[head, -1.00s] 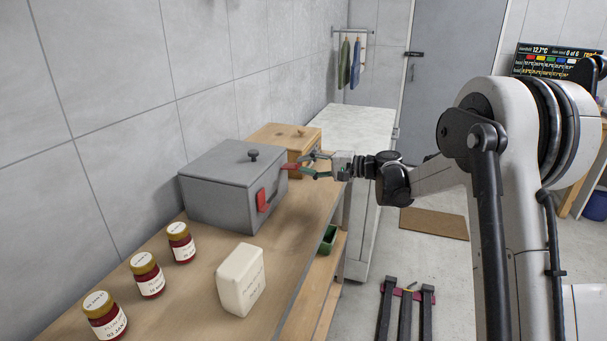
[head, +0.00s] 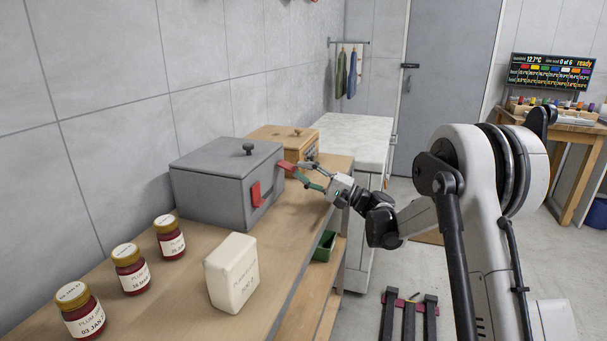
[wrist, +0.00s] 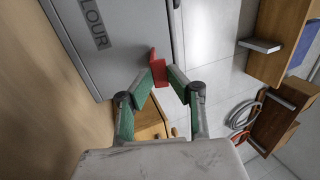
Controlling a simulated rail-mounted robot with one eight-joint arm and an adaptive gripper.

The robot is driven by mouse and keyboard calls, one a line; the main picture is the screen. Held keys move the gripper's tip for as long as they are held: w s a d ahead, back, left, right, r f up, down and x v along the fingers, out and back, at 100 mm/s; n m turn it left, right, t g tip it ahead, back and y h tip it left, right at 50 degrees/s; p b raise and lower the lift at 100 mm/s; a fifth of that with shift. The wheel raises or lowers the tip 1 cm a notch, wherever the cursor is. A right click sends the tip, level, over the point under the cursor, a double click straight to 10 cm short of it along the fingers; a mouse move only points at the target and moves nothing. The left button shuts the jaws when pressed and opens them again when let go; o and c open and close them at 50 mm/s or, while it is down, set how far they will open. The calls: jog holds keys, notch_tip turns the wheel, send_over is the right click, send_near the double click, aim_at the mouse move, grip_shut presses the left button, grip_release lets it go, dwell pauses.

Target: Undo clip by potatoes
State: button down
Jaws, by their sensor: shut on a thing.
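A grey lidded box (head: 208,195) stands on the wooden bench; part of a label, "LOUR", shows on it in the wrist view (wrist: 90,22). A wooden box (head: 285,136) stands just behind. I see no potatoes or potato label.
Several jam jars (head: 131,269) and a cream block-shaped container (head: 232,272) stand on the near bench. A green tray (head: 325,246) sits below the bench edge. A white-topped cabinet (head: 355,135) stands beyond. A coiled hose (wrist: 243,110) shows at right in the wrist view.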

jog(key=c, duration=1.6)
grip_release()
jog(key=shift+a, duration=0.1)
jog(key=shift+c, duration=0.2)
jog(key=v, duration=1.2)
